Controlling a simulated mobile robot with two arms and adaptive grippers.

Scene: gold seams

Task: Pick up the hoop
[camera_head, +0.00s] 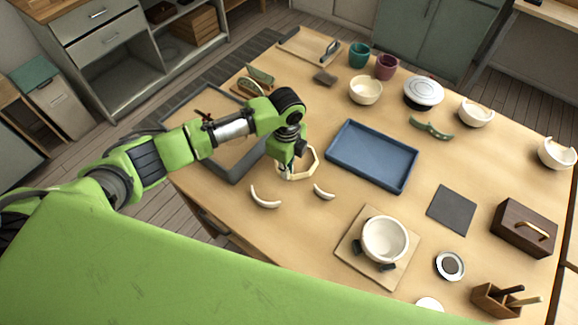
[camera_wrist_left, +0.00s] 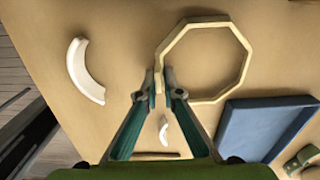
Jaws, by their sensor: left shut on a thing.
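The hoop (camera_wrist_left: 236,30) is a pale, many-sided ring. In the left wrist view my left gripper (camera_wrist_left: 159,88) is shut on the near side of its rim, with the fingertips close together around it. In the head view the hoop (camera_head: 313,163) shows beside my left gripper (camera_head: 287,170), between it and the blue tray (camera_head: 372,155). I cannot tell whether the hoop touches the table or hangs just above it. Part of its rim is hidden behind the gripper. My right gripper does not show.
Two curved white shards (camera_head: 265,198) (camera_head: 324,192) lie in front of the gripper. A white bowl on a board (camera_head: 357,255) stands at the front. A framed tray (camera_head: 237,174) lies at the left, partly behind my arm. Cups and bowls stand along the back.

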